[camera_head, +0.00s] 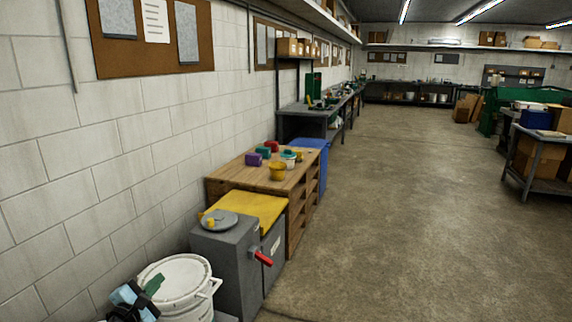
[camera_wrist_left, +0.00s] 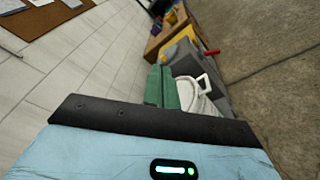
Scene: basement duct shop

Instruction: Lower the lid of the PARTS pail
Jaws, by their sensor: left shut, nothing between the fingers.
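A white pail (camera_head: 192,303) with a round white lid (camera_head: 178,274) stands at the lower left in the head view. The lid lies over the pail's top, close to level; I cannot tell whether its rim is fully seated. No PARTS lettering is visible. My left gripper (camera_head: 154,284) has its green fingers shut and empty, at the left side of the lid; I cannot tell whether they touch it. In the left wrist view the shut fingers (camera_wrist_left: 161,72) show beside the white pail (camera_wrist_left: 194,94), and hide part of it. My right gripper is out of view.
A grey box (camera_head: 226,262) with a red handle (camera_head: 263,258) stands just beyond the pail. Behind it are a yellow-topped cabinet (camera_head: 250,207) and a wooden bench (camera_head: 240,178) with small coloured items. A block wall (camera_head: 90,180) runs along the left. The floor (camera_head: 400,220) to the right is clear.

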